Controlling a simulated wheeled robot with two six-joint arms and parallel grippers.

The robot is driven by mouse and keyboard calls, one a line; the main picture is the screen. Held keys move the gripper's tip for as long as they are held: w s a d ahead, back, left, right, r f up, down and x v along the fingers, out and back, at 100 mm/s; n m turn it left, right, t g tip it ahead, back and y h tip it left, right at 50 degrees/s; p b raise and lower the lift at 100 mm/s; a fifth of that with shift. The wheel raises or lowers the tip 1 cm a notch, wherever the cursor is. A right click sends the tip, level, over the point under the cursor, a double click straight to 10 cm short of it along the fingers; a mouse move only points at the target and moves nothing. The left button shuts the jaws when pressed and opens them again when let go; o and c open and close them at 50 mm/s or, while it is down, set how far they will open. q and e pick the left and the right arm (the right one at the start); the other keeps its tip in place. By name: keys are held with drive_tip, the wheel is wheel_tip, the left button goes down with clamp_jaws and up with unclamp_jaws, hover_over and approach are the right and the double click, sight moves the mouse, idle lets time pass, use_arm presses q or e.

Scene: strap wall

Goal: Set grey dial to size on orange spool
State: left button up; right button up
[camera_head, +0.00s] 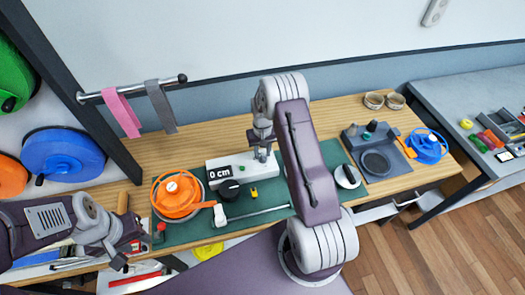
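The orange spool (177,196) lies on the green mat with a small white label on its hub; the writing is too small to read. To its right a pale box has a black display (220,173) reading "0 cm". A dark grey dial (229,189) sits at the front of this box. My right gripper (262,155) points down at the box's right part, apart from the dial; its fingers are too small to tell open or shut. My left gripper (130,256) is at the lower left, below and left of the spool, with its fingertips apart and empty.
A white round piece with a dark top (347,176) sits right of my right arm. A dark station (376,162), a blue spool (426,146) and two rings (384,100) are further right. A thin metal rod (258,214) lies along the mat's front. Pink and grey straps (160,105) hang behind.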

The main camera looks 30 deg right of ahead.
drive_tip(key=shift+a+f, duration=0.15)
drive_tip(key=shift+f, duration=0.05)
drive_tip(key=shift+c, duration=1.2)
clamp_jaws()
drive_tip(key=shift+m, duration=0.3)
drive_tip(key=shift+d+m+b, duration=0.2)
drive_tip(key=shift+m+b, duration=0.3)
drive_tip(key=shift+m, duration=0.4)
drive_tip(key=m+b, duration=0.1)
drive_tip(key=m, duration=0.5)
drive_tip(key=m+b, duration=0.1)
drive_tip(key=m, duration=0.2)
drive_tip(key=shift+s+d, duration=0.15)
drive_tip(key=shift+d, duration=0.05)
drive_tip(key=shift+m, duration=0.5)
